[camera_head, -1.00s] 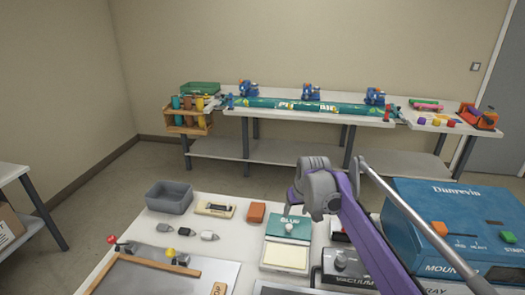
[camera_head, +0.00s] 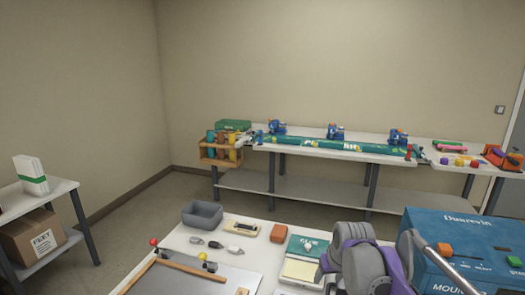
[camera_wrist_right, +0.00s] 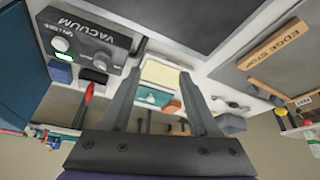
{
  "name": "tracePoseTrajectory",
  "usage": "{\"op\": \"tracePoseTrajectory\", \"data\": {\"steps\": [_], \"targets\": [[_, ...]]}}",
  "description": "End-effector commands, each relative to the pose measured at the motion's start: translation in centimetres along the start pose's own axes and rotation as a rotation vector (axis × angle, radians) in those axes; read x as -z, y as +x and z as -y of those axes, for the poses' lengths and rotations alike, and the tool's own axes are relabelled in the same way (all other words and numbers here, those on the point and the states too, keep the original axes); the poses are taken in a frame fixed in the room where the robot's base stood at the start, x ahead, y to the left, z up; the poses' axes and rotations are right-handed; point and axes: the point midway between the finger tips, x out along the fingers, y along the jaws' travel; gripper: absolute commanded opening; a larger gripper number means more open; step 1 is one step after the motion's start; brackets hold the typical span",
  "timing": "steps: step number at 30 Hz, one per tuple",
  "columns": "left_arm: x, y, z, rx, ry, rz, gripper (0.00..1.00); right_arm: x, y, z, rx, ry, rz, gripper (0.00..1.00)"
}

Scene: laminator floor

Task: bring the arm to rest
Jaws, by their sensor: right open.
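My right arm (camera_head: 365,262) shows in the head view as grey joints and a purple link at the bottom right, over the near table's right part and in front of the blue mounting machine. Its fingertips cannot be made out there. In the right wrist view my right gripper (camera_wrist_right: 164,70) has its two grey fingers spread apart with nothing between them. Beyond the fingers a pale yellow pad (camera_wrist_right: 163,73) and a teal box (camera_wrist_right: 152,96) appear on the table. I cannot tell the height above the table. My left gripper is not in view.
The blue machine (camera_head: 462,238) stands at the near table's right. A grey bin (camera_head: 202,214), an orange block (camera_head: 278,233) and a board with a wooden strip (camera_head: 188,270) lie left. The vacuum unit (camera_wrist_right: 88,45) shows in the wrist view. Open floor separates the back bench (camera_head: 300,187).

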Motion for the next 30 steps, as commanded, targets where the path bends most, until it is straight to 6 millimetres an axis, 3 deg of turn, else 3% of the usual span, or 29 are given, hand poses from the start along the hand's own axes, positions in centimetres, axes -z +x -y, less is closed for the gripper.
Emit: {"op": "tracePoseTrajectory", "data": {"steps": [5,9,15,18,21,24,30], "targets": [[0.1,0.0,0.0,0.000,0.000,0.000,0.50,-6.6,-2.2,0.6,-0.007,0.013,-0.016,0.61],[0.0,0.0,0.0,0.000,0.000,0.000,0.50,-13.4,-3.1,1.1,-0.013,0.028,-0.029,0.61],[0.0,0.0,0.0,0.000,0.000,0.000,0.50,-23.4,-2.6,1.7,-0.021,0.047,-0.050,0.61],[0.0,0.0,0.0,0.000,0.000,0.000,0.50,-27.1,-1.9,1.9,-0.025,0.054,-0.058,0.61],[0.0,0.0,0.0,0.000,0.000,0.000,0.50,-29.6,-1.3,2.0,-0.027,0.059,-0.063,0.61],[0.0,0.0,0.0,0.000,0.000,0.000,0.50,-30.9,-0.9,2.0,-0.028,0.062,-0.066,0.61],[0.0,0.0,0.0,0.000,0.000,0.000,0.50,-31.1,-0.8,2.0,-0.028,0.063,-0.067,0.61]]}}
